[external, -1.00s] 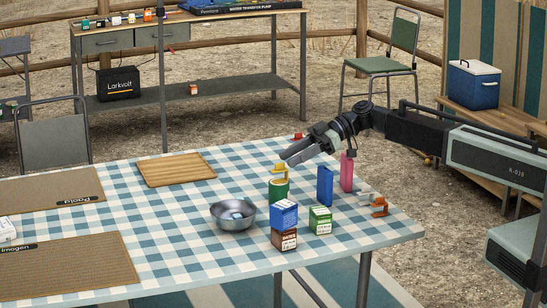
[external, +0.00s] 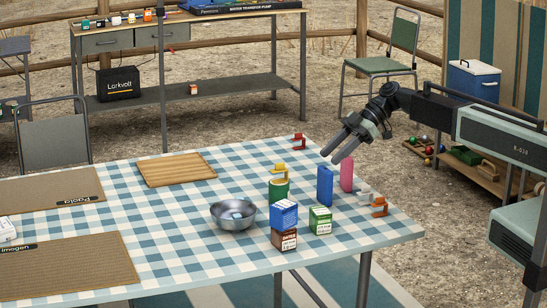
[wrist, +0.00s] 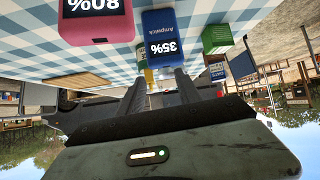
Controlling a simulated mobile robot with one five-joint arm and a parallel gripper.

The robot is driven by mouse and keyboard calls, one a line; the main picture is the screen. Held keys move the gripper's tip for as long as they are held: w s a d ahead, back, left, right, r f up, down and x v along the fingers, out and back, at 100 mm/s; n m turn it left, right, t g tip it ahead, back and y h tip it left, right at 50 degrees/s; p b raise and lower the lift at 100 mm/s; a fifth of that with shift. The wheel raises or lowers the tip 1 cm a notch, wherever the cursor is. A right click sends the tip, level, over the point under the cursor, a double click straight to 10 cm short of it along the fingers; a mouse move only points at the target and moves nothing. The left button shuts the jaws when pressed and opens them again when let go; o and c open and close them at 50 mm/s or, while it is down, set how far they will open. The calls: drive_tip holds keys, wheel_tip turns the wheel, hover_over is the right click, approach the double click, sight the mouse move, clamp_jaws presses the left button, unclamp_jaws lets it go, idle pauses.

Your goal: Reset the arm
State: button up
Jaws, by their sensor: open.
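My gripper (external: 338,152) is open and empty. It is above the far right part of the checked table, its fingers pointing down and to the left. Below it stand a blue box (external: 325,186) and a pink box (external: 346,172), both upright. In the wrist view, which looks upside down, my two fingers (wrist: 158,95) show in the middle. The blue box (wrist: 172,38) marked "35%" and the pink box (wrist: 97,20) marked "80%" appear beyond them. No object is between the fingers.
On the table are a metal bowl (external: 232,215), a green can (external: 278,190), a green box (external: 320,220), a blue box (external: 284,213) on a brown one (external: 284,239), orange clips (external: 379,207) and a wooden board (external: 175,169). The table's left side has mats.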

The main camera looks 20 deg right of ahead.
drive_tip(key=s+d+f+m+h+b, duration=0.2)
drive_tip(key=s+d+f+m+h, duration=0.3)
drive_tip(key=d, duration=0.7)
drive_tip(key=s+d+f+m+h+b, duration=0.15)
drive_tip(key=d+f+m, duration=0.25)
drive_tip(key=d+m, duration=0.55)
drive_tip(key=s+d+f+m+h+b, duration=0.2)
drive_tip(key=s+d+f+m+h, duration=0.2)
drive_tip(key=d, duration=1)
wheel_tip(320, 180, up, 13)
drive_tip(key=p, duration=1.4)
drive_tip(key=shift+w+d+m+t, duration=0.2)
drive_tip(key=shift+d+m+t, duration=0.2)
drive_tip(key=shift+d+m, duration=0.05)
drive_tip(key=shift+r, duration=0.1)
